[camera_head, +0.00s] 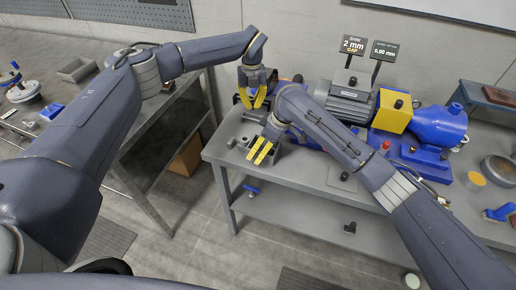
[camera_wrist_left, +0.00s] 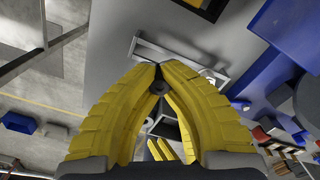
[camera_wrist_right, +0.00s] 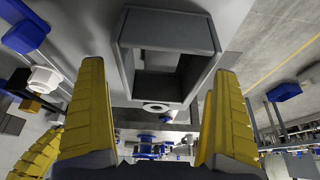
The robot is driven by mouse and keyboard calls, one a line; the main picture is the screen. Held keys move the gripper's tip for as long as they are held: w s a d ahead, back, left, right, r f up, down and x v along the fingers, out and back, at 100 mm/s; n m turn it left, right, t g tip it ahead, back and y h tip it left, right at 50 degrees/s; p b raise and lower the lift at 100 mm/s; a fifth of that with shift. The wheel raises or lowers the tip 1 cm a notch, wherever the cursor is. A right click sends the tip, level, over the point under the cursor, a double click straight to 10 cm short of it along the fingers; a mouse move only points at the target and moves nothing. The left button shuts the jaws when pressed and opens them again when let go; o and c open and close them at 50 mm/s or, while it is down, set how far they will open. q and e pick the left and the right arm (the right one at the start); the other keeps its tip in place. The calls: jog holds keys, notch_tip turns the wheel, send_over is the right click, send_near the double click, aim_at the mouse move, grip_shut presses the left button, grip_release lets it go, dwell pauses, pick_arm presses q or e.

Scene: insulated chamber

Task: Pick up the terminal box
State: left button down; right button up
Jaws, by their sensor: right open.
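A grey open-topped box, which looks like the terminal box (camera_wrist_right: 165,28), lies ahead of my right gripper in the right wrist view. My right gripper (camera_wrist_right: 155,115) is open, its yellow fingers apart on either side of the box's near end, with nothing visibly held. In the head view my right gripper (camera_head: 262,151) is low over the bench's left end, where the box is largely hidden. My left gripper (camera_head: 252,104) is just behind it. In the left wrist view my left gripper (camera_wrist_left: 157,70) has its fingertips together; a small dark round thing shows between them, and whether it is gripped is unclear.
The grey bench (camera_head: 300,180) carries a grey ribbed motor (camera_head: 345,105), a blue pump (camera_head: 437,122) with a yellow guard (camera_head: 394,110), and two display signs (camera_head: 354,45). A round container (camera_head: 498,168) stands at the right. Another bench (camera_head: 150,145) stands left, across a floor gap.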

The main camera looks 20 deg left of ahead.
jog(key=shift+f, duration=0.15)
dwell(0.3)
jog(key=c, duration=1.5)
